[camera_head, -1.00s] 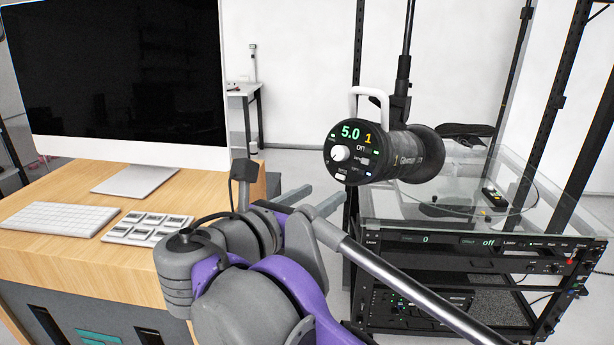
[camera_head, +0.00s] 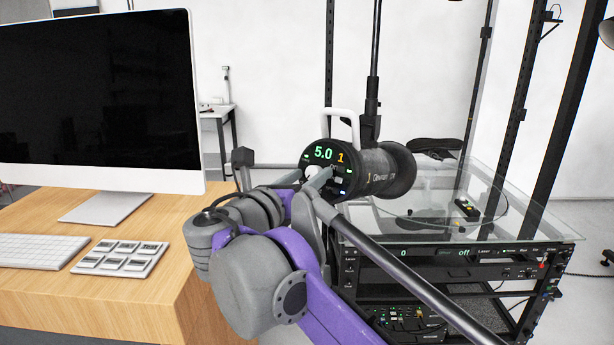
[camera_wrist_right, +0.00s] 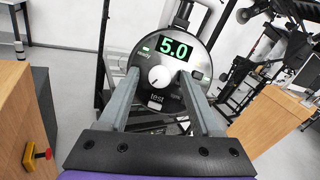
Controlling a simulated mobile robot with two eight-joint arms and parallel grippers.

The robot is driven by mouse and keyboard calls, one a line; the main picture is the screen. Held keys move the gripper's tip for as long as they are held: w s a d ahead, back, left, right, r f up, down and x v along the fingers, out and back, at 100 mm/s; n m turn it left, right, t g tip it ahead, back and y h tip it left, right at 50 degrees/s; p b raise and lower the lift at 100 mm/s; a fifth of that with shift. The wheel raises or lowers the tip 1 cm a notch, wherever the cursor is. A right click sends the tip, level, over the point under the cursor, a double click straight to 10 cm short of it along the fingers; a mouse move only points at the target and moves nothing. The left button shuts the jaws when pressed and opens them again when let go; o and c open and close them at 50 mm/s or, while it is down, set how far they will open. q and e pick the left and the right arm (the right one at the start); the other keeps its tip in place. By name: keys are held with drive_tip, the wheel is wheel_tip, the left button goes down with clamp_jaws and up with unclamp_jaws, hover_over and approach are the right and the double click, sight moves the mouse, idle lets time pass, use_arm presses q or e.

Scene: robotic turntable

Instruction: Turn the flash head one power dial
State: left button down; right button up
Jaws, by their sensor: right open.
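The flash head (camera_head: 380,173) is a black cylinder with a white handle, on a dark vertical pole. Its round back panel shows 5.0 in green and an orange 1. The power dial (camera_head: 311,173) is a white knob on that panel, partly hidden by my gripper in the head view. In the right wrist view the dial (camera_wrist_right: 159,76) sits between the fingertips. My right gripper (camera_head: 312,182) is open, its two fingers (camera_wrist_right: 158,78) reaching to either side of the dial with gaps. Whether the fingertips reach the panel is unclear. My left gripper is not in view.
A wooden desk (camera_head: 150,235) holds a monitor (camera_head: 95,100), a keyboard (camera_head: 35,250) and a button pad (camera_head: 120,257) at left. A glass-topped equipment rack (camera_head: 455,250) stands at right, below the flash head. Dark vertical posts stand behind it.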

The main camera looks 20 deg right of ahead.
clamp_jaws()
idle(0.4)
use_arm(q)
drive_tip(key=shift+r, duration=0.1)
use_arm(e)
drive_tip(key=shift+w+r+m+g+h+p, duration=0.15)
drive_tip(key=shift+m+g+h+p, duration=0.35)
drive_tip(key=shift+m+p, duration=0.9)
use_arm(q)
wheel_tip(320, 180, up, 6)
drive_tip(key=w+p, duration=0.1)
drive_tip(key=p, duration=0.1)
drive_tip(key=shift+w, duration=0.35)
use_arm(e)
drive_tip(key=shift+a+m+g+h, duration=0.1)
drive_tip(key=shift+m+g+h, duration=0.25)
drive_tip(key=shift+m, duration=0.85)
drive_tip(key=shift+m+g+h, duration=0.25)
drive_tip(key=shift+m+g, duration=0.1)
drive_tip(key=shift+m, duration=0.85)
unclamp_jaws()
